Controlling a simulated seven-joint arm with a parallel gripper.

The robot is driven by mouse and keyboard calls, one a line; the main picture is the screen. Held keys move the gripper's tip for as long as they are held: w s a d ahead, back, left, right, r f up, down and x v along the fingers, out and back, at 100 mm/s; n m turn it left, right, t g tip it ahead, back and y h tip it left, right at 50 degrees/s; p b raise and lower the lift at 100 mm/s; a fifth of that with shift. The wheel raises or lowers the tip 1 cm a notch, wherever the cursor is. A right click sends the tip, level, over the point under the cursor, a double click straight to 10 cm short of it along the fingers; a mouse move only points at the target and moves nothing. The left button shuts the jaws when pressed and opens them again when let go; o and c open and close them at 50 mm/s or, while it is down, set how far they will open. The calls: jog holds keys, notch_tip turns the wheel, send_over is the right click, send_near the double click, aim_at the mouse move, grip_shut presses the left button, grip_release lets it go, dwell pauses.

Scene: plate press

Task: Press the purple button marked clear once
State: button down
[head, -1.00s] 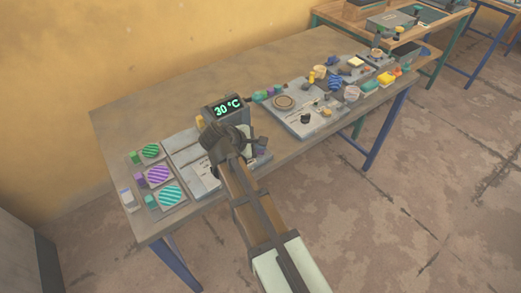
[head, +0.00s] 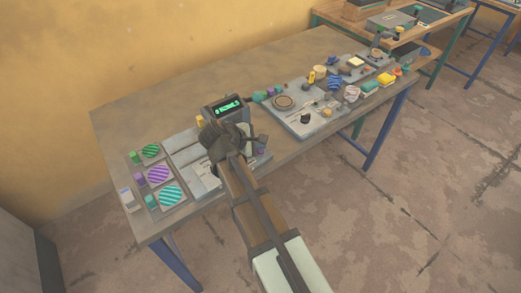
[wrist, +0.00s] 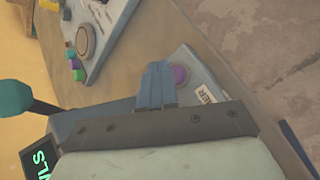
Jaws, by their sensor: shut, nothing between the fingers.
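The purple button (wrist: 181,75) sits on a grey panel in the wrist view, just right of my fingertips and partly hidden by them. A white label beside it is partly covered; only its last letters show. A small bit of purple (head: 260,152) shows right of my wrist in the head view. My gripper (wrist: 158,70) is shut and empty, with its fingertips beside the button. I cannot tell whether they touch it. In the head view my arm covers much of the press. The display (head: 228,106) is lit with small green text too small to read.
Striped discs in green, purple (head: 158,175) and teal lie on plates at the left. A second grey panel with a round dial (head: 284,102) and a black knob (head: 305,118) stands to the right. Several small blocks and cups crowd the table's right end. The back left table is clear.

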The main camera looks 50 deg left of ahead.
aim_at(259, 152)
jog(key=shift+r, duration=0.25)
jog(key=shift+r, duration=2.5)
